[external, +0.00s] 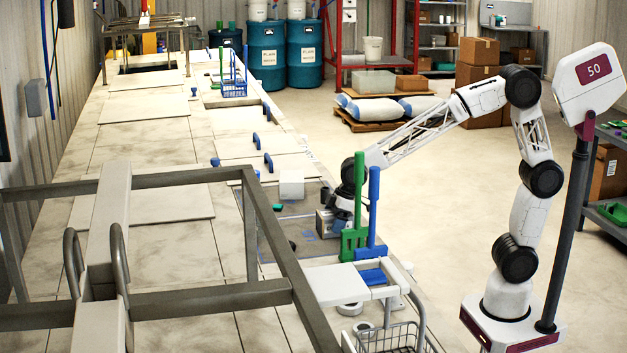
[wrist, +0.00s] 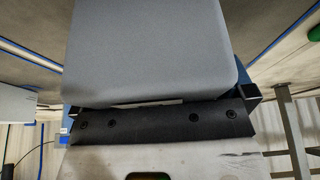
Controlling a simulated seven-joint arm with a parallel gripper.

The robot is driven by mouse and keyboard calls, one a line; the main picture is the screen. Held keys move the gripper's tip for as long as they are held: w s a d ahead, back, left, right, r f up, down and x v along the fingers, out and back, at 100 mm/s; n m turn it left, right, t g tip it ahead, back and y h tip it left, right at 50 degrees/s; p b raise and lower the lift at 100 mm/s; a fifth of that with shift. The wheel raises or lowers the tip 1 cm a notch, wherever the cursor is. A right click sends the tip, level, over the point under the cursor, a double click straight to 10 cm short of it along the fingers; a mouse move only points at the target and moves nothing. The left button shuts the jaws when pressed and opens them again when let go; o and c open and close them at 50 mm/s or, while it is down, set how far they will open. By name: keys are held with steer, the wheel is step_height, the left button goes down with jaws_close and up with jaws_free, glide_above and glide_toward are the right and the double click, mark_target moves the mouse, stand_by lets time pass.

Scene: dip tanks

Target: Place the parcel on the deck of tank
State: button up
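A pale box (external: 291,184), which looks like the parcel, shows in the external view at the rear edge of a dark, sunken tank area. My gripper (external: 322,222) is low over the dark area, right of and nearer the camera than this box. Green and blue upright handles partly hide my wrist. In the wrist view a smooth grey block (wrist: 155,45) with rounded corners fills the upper middle, close against a dark bolted bar (wrist: 160,122). I cannot tell whether this block is the same box. The fingers do not show clearly enough to judge their opening or contact.
A green handle (external: 358,200) and a blue handle (external: 374,205) stand close beside my wrist. A grey frame (external: 265,215) crosses the near left. Pale deck panels (external: 165,205) lie clear on the left. A wire basket (external: 390,340) is at the front.

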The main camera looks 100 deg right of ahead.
steer(key=shift+r, duration=0.15)
steer(key=v, duration=1.2)
steer(key=shift+s, duration=0.1)
stand_by(0.6)
steer(key=s+a+f, duration=0.2)
steer(key=s+a, duration=0.2)
steer(key=s, duration=0.7)
steer(key=s+a+f+g, duration=0.1)
steer(key=s+a+f, duration=0.2)
steer(key=s, duration=0.8)
steer(key=s+a+f, duration=0.3)
steer(key=s+a, duration=0.3)
steer(key=s, duration=0.5)
steer(key=shift+f+g, duration=0.25)
steer(key=shift+g, duration=0.15)
